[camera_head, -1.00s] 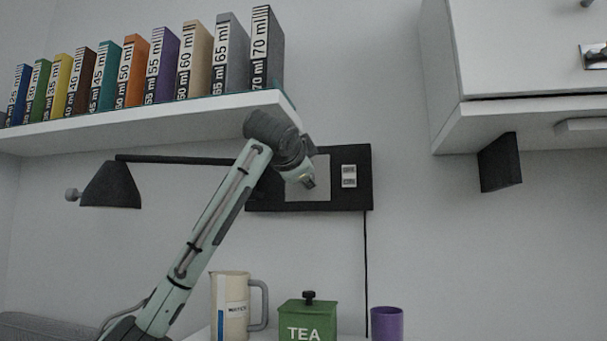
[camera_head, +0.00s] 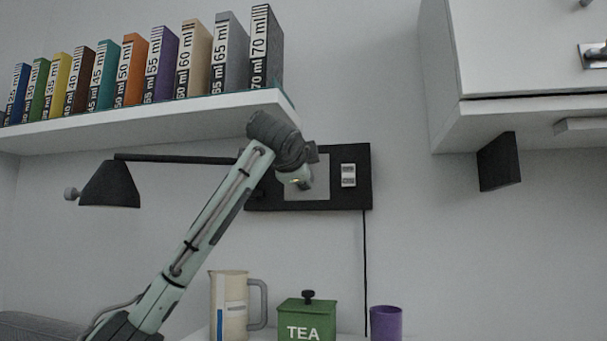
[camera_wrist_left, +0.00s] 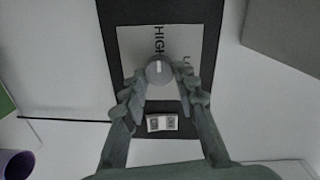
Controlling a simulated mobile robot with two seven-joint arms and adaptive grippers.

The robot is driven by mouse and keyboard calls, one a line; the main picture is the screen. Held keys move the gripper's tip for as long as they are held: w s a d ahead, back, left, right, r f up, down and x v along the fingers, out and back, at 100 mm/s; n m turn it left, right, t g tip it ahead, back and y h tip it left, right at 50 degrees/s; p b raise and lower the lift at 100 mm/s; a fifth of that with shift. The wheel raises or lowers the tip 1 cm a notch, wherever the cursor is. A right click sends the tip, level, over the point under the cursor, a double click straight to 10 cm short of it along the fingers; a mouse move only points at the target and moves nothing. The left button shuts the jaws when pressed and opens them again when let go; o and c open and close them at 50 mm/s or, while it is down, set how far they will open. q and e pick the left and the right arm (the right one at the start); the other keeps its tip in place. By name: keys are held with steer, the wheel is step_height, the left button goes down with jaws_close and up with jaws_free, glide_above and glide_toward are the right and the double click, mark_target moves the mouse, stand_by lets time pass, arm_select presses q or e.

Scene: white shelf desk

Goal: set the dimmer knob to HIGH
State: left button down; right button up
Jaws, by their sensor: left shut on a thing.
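The grey dimmer knob (camera_wrist_left: 159,74) sits on a pale plate (camera_wrist_left: 130,46) mounted on a black wall panel (camera_wrist_left: 208,28). Its white mark runs up and down in the left wrist view, in line with the word HIGH (camera_wrist_left: 159,40). The word LOW (camera_wrist_left: 187,72) shows partly to the right, near a finger. My left gripper (camera_wrist_left: 160,82) is shut on the knob, one finger on each side. In the head view my left gripper (camera_head: 302,183) is in front of the plate (camera_head: 320,185) and hides the knob. My right gripper is not in view.
A white rocker switch (camera_head: 348,175) is beside the plate. A shelf (camera_head: 150,125) with several books is above my arm, and a black lamp (camera_head: 110,186) is at left. A cream pitcher (camera_head: 230,305), green tea box (camera_head: 306,318) and purple cup (camera_head: 386,323) stand below.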

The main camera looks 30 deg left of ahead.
arm_select(q)
steer(key=c, duration=1.2)
jaws_free()
steer(key=shift+o, duration=0.2)
steer(key=v, duration=1.2)
